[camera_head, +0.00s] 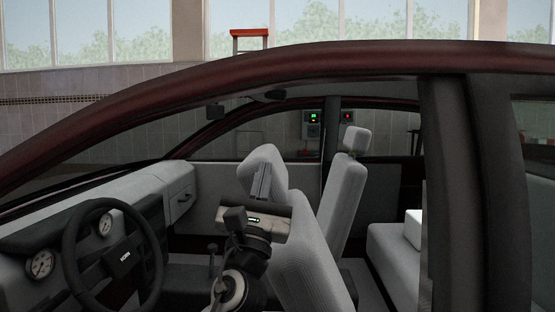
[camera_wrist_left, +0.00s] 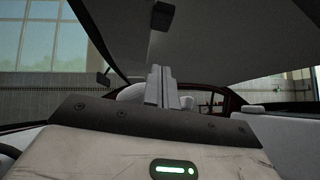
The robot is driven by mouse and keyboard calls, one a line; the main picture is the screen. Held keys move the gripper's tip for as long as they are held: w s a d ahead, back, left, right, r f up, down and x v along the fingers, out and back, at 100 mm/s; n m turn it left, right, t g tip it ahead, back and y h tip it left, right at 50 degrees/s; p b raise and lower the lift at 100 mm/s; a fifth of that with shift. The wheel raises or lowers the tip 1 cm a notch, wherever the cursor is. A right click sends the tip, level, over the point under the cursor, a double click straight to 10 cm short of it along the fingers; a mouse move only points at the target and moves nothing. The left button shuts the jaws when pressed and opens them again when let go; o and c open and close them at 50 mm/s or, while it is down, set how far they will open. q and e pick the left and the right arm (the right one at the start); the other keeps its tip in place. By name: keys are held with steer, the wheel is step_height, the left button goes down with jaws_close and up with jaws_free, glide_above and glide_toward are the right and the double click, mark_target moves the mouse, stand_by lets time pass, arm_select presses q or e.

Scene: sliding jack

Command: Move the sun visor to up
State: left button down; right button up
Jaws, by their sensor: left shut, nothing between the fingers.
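My left gripper (camera_head: 262,182) points upward inside the car, in front of the near front seat's backrest. In the left wrist view its fingers (camera_wrist_left: 163,86) are together and empty, standing in front of the white seats. A dark flat piece (camera_head: 275,95) hangs under the front of the roof, above and apart from the gripper; I cannot tell whether it is the sun visor. A dark block (camera_wrist_left: 162,15) shows on the ceiling in the left wrist view, above the fingers. No visor panel is clearly recognisable. My right gripper is not in view.
The steering wheel (camera_head: 115,257) and dashboard (camera_head: 150,190) are at the left. The front seat (camera_head: 300,235) is close to the gripper's right. The roof rail (camera_head: 330,58) arches over the opening. Free space lies above the gripper.

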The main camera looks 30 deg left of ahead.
arm_select(q)
steer(key=s+d+r+p+x, duration=0.1)
steer(key=p+x, duration=0.3)
steer(key=x, duration=0.8)
steer(key=shift+s+d+r, duration=0.15)
steer(key=shift+s+r, duration=0.15)
steer(key=shift+r, duration=0.2)
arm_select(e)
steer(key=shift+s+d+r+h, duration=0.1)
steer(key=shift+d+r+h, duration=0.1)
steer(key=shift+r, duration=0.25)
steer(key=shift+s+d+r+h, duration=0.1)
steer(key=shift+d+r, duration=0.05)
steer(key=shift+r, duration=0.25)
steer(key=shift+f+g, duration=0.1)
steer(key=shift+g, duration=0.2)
